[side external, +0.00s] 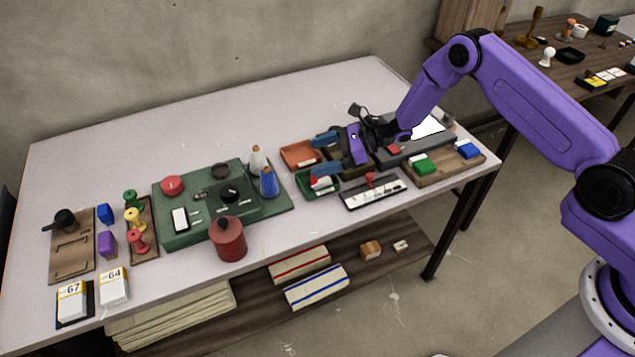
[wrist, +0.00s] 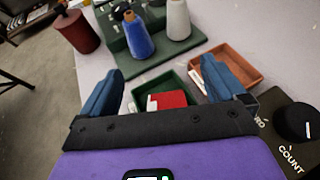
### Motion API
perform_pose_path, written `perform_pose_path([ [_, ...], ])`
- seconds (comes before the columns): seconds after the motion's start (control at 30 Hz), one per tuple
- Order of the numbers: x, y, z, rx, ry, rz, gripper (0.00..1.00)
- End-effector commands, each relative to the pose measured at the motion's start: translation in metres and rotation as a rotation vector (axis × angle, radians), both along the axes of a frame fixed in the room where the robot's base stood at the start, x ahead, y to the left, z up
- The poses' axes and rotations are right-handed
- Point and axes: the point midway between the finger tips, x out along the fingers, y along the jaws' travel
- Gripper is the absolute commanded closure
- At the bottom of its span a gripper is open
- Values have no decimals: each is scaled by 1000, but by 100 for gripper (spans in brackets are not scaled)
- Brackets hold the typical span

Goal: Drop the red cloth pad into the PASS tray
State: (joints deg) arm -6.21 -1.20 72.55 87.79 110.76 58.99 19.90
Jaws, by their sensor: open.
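The red cloth pad (wrist: 170,98) lies inside the small green tray (wrist: 140,97), with a white patch beside it. The pad also shows in the side view (side external: 317,182), in the green tray (side external: 332,189), partly hidden by a blue finger. I cannot read a PASS label on this tray. My gripper (side external: 322,154) has its two blue fingers spread, with nothing between them. In the wrist view my gripper (wrist: 160,72) has its fingers on either side of the green tray, apart from the pad.
An orange tray (wrist: 248,63) sits beside the green tray. A blue cone bottle (side external: 269,184) and a white one (side external: 257,161) stand on a green console (side external: 190,235) to the left. A white-faced stand (side external: 374,193) is just in front. The table's back left is clear.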

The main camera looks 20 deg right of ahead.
Motion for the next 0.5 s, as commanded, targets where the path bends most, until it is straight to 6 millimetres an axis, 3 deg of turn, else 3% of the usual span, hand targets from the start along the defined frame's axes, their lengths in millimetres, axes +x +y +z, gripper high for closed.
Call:
perform_pose_path([
  [0.17, -5, -18, 8, 1, -1, -4, 3],
  [0.5, -30, -78, 35, 0, -1, -5, 3],
])
